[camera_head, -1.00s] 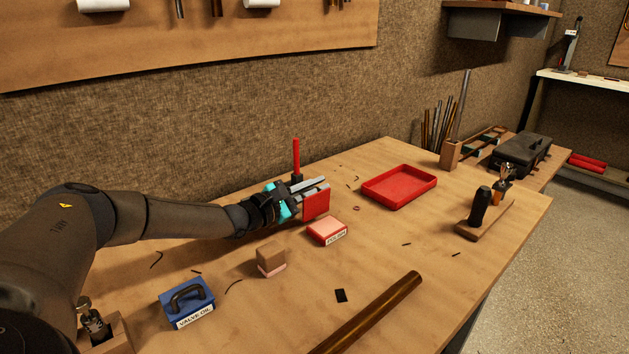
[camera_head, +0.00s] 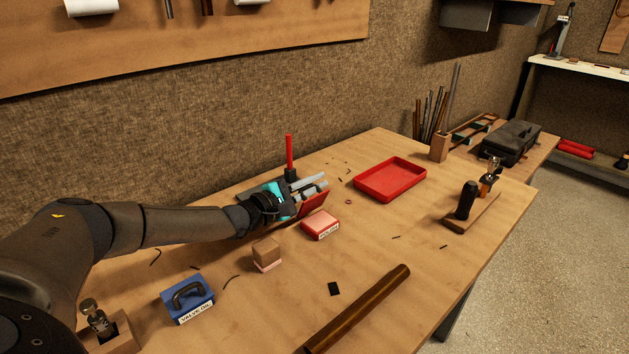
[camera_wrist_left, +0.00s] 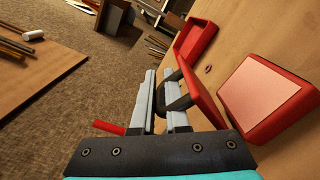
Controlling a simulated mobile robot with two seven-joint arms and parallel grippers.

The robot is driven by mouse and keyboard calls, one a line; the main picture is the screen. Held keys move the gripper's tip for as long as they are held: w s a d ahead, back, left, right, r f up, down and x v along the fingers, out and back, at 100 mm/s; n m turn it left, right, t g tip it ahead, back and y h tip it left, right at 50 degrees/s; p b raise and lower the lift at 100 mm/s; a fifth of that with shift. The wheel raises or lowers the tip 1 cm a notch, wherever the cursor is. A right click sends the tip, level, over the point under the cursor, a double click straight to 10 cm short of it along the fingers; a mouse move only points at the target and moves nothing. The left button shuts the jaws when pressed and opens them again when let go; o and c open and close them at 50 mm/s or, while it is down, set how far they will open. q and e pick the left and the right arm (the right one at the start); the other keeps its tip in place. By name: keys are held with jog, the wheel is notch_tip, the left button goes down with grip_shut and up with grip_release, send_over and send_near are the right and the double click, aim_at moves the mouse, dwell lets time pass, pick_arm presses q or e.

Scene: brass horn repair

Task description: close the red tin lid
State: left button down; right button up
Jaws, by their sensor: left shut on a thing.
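The red tin (camera_head: 320,224), labelled "POLISH", sits open on the bench in the head view, with a pale pink top surface. It also shows at the right of the left wrist view (camera_wrist_left: 258,97). Its red lid (camera_head: 313,205) stands tilted at the tin's back side and shows edge-on in the wrist view (camera_wrist_left: 203,100). My left gripper (camera_head: 318,187) is behind the lid and shut on its black handle (camera_wrist_left: 182,99). The fingers hide part of the lid in the head view. My right gripper is not in view.
A red tray (camera_head: 390,179) lies to the right and a red upright rod (camera_head: 290,155) stands behind my gripper. A wooden block (camera_head: 266,252), a blue valve oil box (camera_head: 187,298) and a brass tube (camera_head: 357,309) lie in front. Bare bench surrounds the tin's front.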

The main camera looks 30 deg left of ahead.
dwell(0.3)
pick_arm(q)
jog(key=c, duration=1.2)
grip_release()
jog(key=shift+s+a, duration=0.1)
jog(key=shift+s, duration=0.15)
jog(key=shift+s+a, duration=0.1)
jog(key=shift+s, duration=0.2)
jog(key=p+v, duration=0.2)
jog(key=v, duration=0.3)
jog(key=shift+s, duration=0.15)
jog(key=shift+s+a, duration=0.15)
jog(key=shift+s, duration=0.4)
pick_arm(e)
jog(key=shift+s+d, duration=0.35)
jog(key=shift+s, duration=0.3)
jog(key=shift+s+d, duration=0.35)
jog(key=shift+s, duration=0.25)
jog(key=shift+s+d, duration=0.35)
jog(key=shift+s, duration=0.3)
pick_arm(q)
jog(key=shift+c, duration=0.3)
